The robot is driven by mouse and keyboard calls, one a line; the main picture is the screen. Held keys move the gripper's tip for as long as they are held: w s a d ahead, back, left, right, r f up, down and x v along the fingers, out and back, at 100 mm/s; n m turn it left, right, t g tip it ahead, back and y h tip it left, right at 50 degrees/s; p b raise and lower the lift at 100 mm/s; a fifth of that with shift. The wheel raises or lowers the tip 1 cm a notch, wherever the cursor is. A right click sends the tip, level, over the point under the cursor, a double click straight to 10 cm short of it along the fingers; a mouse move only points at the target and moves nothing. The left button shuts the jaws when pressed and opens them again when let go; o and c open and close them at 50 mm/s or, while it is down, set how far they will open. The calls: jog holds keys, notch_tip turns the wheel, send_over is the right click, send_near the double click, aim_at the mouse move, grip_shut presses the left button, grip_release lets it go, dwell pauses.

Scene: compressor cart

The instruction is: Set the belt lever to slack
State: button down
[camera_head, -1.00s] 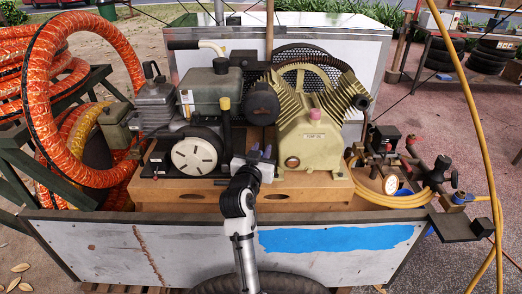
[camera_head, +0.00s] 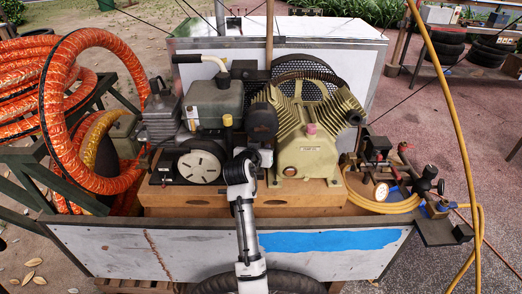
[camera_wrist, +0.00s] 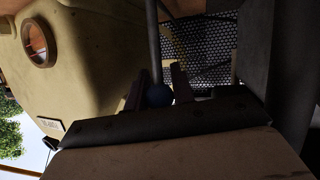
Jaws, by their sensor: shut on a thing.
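The belt lever shows in the wrist view as a thin grey rod (camera_wrist: 153,45) with a dark blue ball knob (camera_wrist: 159,95) at its near end. My gripper (camera_wrist: 158,90) has one finger on each side of the knob and is shut on it. In the head view my gripper (camera_head: 260,154) is at the gap between the engine and the beige pump, below the black rounded part. The lever is hidden or too small to make out there. I cannot read any slack or tight marking.
The beige pump (camera_head: 304,150) stands close on the right, the grey engine (camera_head: 213,105) on the left. A mesh belt guard (camera_head: 302,67) is behind. A yellow hose (camera_head: 390,204) and gauge are at the right.

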jog(key=shift+w+f, duration=0.2)
jog(key=shift+w, duration=0.1)
jog(key=c, duration=1.2)
grip_release()
jog(key=shift+w, duration=0.1)
jog(key=b+v, duration=0.3)
jog(key=v, duration=1.1)
